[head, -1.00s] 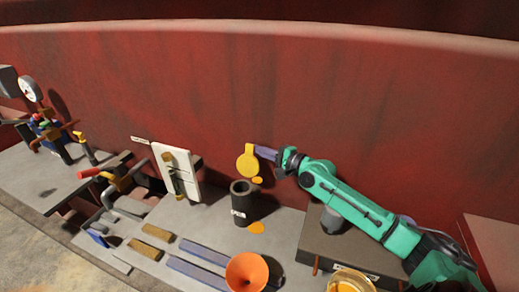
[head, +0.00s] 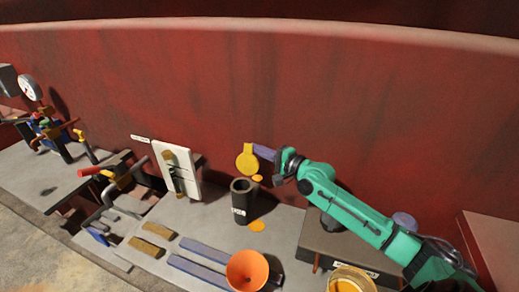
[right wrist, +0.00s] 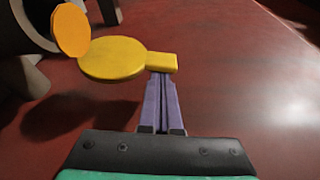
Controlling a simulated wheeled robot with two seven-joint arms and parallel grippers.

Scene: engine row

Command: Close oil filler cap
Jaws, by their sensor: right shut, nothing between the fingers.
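The oil filler cap (head: 247,160) is a yellow disc with a short tab and stands open above and behind the dark filler neck (head: 242,203). A small orange disc (head: 257,179) sits just below it. In the right wrist view, the cap (right wrist: 110,58) lies ahead, with the orange disc (right wrist: 72,30) and part of the dark neck at upper left. My right gripper (head: 258,150) has its purple fingers shut and empty. In the right wrist view, the fingertips (right wrist: 160,76) are right at the cap's tab; I cannot tell whether they touch. My left gripper is not in view.
An orange funnel (head: 247,270) and a jar of amber liquid (head: 350,281) stand in front. A dark box (head: 340,245) is below my right arm. A white panel (head: 177,172) stands left of the neck. The red wall (head: 300,100) rises close behind.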

